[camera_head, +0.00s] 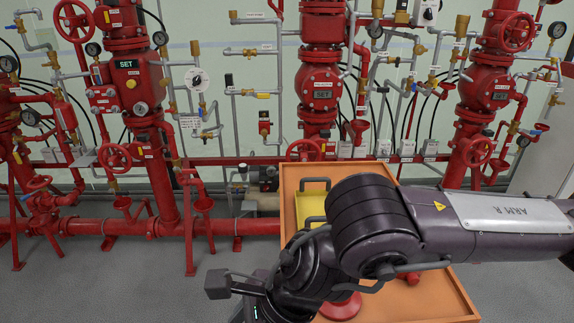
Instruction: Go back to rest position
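My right arm (390,225), marked ARM R, comes in from the right edge and reaches across the lower middle of the view. It is bent at the elbow, and its wrist part (290,285) hangs down toward the bottom edge. A small grey block on a thin bracket (217,284) sticks out to the left of the wrist. The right gripper's fingers are not seen; the arm runs out of the picture at the bottom. My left arm and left gripper are not in view.
An orange cart top (440,297) lies under my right arm, with a yellow tray (311,200) and a red part (341,307) on it. Red valve assemblies (320,85) and pipes line the wall behind. Grey floor (120,290) is clear at lower left.

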